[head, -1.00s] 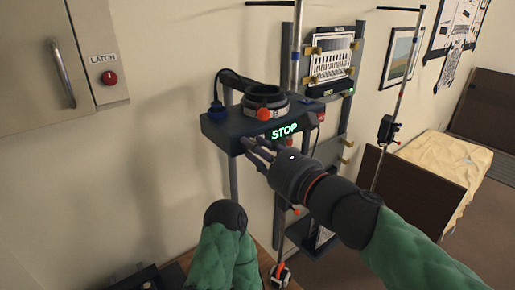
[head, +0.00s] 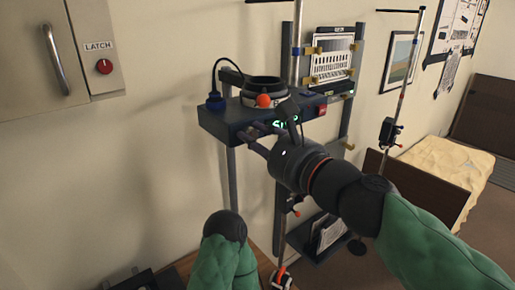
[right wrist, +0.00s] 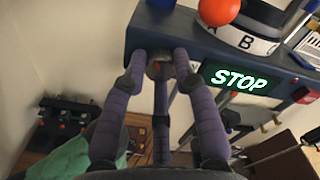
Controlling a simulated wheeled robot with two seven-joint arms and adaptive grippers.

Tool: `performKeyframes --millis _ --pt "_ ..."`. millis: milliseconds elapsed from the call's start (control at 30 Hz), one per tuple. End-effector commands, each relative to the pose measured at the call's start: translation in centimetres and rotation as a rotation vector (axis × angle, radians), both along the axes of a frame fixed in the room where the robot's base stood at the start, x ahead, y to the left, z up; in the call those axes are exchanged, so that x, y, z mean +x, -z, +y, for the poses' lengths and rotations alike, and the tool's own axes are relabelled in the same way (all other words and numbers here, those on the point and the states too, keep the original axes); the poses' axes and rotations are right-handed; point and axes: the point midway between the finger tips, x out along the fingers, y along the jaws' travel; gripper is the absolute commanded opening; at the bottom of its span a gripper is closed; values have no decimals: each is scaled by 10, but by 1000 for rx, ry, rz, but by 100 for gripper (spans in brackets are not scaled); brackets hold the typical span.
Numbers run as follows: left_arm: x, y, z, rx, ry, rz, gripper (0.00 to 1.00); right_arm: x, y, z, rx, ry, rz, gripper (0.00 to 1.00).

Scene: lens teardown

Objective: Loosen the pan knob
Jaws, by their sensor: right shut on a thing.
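The dark blue box (head: 210,122) stands on a frame by the wall, with a ring marked B and an orange ball on top. My right gripper (head: 256,136) reaches its front face, left of the green STOP display. In the right wrist view, the purple fingers of this gripper (right wrist: 163,62) are shut around a small dark round knob (right wrist: 158,70) on that face. The fingers cover much of the knob, and in the head view they hide it. My left arm's green sleeve shows at the bottom, but its gripper is out of view.
The orange ball (head: 264,101) and the ring (head: 250,97) sit just above the fingers. A blue plug with a cable (head: 214,102) is at the box's left. A red switch (right wrist: 303,95) is right of STOP (right wrist: 238,79). A cabinet with a red LATCH knob (head: 104,67) is at left.

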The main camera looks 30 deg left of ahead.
Motion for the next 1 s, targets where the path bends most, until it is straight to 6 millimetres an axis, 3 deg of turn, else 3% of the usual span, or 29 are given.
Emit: performKeyframes --millis 1000 --pt "0 72 0 0 0 0 50 -2 0 0 -338 0 -830 0"
